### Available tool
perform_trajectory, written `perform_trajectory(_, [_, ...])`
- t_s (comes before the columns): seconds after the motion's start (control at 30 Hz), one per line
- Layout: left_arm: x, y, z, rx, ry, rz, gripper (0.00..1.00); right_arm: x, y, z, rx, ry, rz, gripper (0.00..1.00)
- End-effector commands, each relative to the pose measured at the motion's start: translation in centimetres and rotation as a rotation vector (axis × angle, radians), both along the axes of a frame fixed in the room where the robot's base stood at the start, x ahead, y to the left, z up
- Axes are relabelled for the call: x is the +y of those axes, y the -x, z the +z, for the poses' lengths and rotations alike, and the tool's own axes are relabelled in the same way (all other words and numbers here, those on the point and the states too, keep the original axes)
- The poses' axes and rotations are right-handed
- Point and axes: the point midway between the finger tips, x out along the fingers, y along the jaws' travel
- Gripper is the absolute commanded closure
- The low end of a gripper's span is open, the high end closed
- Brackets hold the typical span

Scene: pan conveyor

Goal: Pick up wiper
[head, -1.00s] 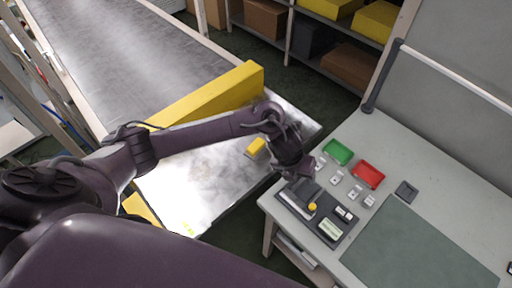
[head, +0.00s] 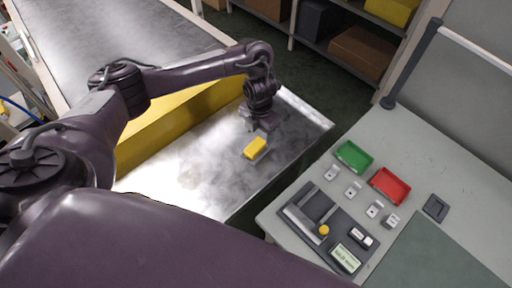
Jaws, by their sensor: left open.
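A small yellow block-shaped object (head: 255,147), which looks like the wiper, lies on the shiny metal surface (head: 205,185) at the end of the conveyor. It has a grey part along its lower right side. My left gripper (head: 263,126) is open just above and behind it in the picture, pointing down. I cannot tell whether the fingers touch it. My right gripper is not in view.
A yellow guard (head: 170,128) runs along the metal surface on the left. At right, a grey table (head: 410,140) holds a green tray (head: 354,156), a red tray (head: 390,186), several small metal parts and a dark fixture (head: 325,222). A floor gap separates table and conveyor.

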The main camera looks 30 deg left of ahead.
Motion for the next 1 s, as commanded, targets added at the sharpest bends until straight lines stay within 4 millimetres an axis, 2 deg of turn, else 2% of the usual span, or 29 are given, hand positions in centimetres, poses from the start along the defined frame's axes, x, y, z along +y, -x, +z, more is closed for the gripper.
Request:
perform_trajectory(0.07, [0.0,0.1,-1.2,0.002,0.0,0.001,0.38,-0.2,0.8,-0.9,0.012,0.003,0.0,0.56])
perform_trajectory(0.23, [0.0,0.2,-3.0,0.003,0.001,0.002,0.38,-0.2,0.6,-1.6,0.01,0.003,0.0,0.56])
perform_trajectory(0.4, [0.6,0.7,-4.8,0.006,0.0,0.002,0.38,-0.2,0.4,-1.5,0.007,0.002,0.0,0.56])
perform_trajectory(0.43, [0.8,0.7,-5.0,0.005,-0.001,0.004,0.38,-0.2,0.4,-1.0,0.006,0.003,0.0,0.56])
perform_trajectory(0.6, [0.8,0.8,-7.4,0.003,0.0,0.001,0.38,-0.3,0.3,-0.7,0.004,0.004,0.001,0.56])
perform_trajectory(0.9, [0.9,0.7,-8.1,0.0,0.0,0.0,0.38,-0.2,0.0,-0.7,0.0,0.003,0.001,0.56])
perform_trajectory(1.0, [0.9,0.7,-8.1,0.0,0.0,0.0,0.5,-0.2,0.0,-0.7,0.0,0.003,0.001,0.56])
